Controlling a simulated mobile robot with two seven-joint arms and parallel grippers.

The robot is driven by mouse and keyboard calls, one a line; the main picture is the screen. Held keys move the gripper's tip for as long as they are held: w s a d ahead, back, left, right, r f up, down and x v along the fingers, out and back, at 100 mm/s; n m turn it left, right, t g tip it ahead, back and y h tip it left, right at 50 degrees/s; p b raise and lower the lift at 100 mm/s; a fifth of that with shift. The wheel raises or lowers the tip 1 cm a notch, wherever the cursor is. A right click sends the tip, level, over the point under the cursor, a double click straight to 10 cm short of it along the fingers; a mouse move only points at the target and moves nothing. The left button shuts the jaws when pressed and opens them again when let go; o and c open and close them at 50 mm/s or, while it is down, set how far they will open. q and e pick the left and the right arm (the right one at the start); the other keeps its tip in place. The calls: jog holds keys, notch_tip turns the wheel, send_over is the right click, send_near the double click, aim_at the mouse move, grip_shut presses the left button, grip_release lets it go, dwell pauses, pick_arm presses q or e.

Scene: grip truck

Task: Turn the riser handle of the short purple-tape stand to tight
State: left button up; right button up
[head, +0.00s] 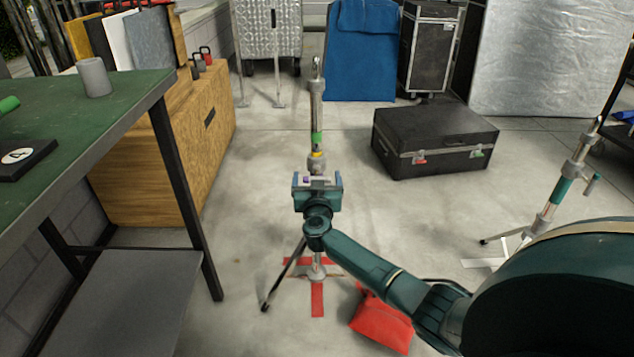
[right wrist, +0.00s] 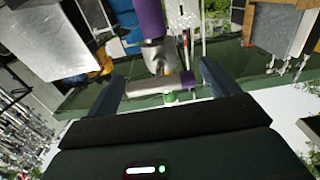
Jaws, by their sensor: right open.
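A silver stand (head: 316,105) with a green band stands upright ahead of me in the head view, its base on a red tape cross. My right gripper (head: 317,183) is open in front of its collar and hides part of the column. In the right wrist view, a purple-taped tube (right wrist: 150,20) meets a grey collar (right wrist: 158,55). A pale crossways handle (right wrist: 155,86) with a small purple band lies between the open fingers of my right gripper (right wrist: 163,88); contact cannot be told. My left gripper is not in view.
A green-topped table (head: 110,100) stands at the left. A red sandbag (head: 380,322) lies near the stand's base. Another stand (head: 560,185) with a teal band is at the right. A black case (head: 435,137) sits behind, with open floor between.

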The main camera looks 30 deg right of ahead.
jog(key=c, duration=1)
jog(key=m+p, duration=0.2)
jog(key=p, duration=0.1)
jog(key=shift+m, duration=0.4)
jog(key=m, duration=0.3)
jog(key=shift+f+m+p, duration=0.1)
jog(key=shift+m+p, duration=0.2)
jog(key=m+b, duration=0.1)
jog(key=m, duration=0.4)
jog(key=shift+m+b, duration=0.5)
jog(key=shift+m, duration=2)
